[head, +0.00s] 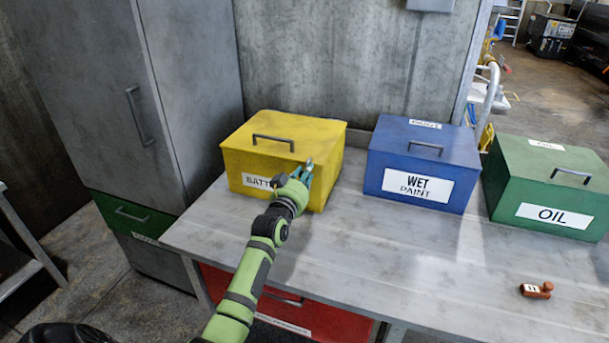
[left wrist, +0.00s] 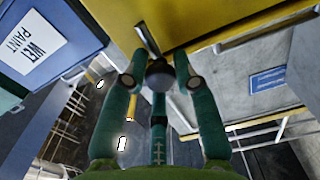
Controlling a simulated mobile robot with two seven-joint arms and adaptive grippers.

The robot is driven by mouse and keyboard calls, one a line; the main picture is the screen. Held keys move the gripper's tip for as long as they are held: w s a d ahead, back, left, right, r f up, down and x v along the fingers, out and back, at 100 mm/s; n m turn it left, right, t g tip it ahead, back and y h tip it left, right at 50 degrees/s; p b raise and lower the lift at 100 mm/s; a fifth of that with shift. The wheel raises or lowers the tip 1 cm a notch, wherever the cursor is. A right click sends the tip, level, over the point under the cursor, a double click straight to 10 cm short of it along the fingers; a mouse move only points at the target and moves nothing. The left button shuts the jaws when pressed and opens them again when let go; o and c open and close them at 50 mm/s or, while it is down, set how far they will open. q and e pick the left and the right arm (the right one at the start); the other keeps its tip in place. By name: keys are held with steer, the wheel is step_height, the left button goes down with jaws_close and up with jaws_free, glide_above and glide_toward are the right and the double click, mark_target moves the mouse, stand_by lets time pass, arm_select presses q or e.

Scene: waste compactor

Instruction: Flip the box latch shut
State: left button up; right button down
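The yellow box (head: 285,150) with a "BATT..." label sits closed on the workbench, a dark handle on its lid. My left gripper (head: 303,173) is at the box's front face, near its upper right part. A small grey latch piece (head: 309,163) stands up at the lid's front edge, just above the fingers. In the left wrist view, a metal bar (left wrist: 147,39) lies against the yellow box (left wrist: 190,20), just beyond the gripper (left wrist: 160,62). The teal fingers are spread apart. Whether they touch the latch is unclear. My right gripper is not in view.
A blue "WET PAINT" box (head: 422,165) and a green "OIL" box (head: 548,187) stand to the right on the grey workbench (head: 370,270). A small orange-brown object (head: 537,290) lies at front right. A grey cabinet (head: 130,80) stands left. The bench front is mostly clear.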

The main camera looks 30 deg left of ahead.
arm_select(q)
jaws_close()
steer(key=shift+s+a+n, duration=0.1)
steer(key=shift+a+n, duration=0.05)
steer(key=shift+n, duration=0.45)
steer(key=o, duration=0.9)
jaws_free()
steer(key=shift+a, duration=0.1)
steer(key=v, duration=1.2)
steer(key=shift+f, duration=0.1)
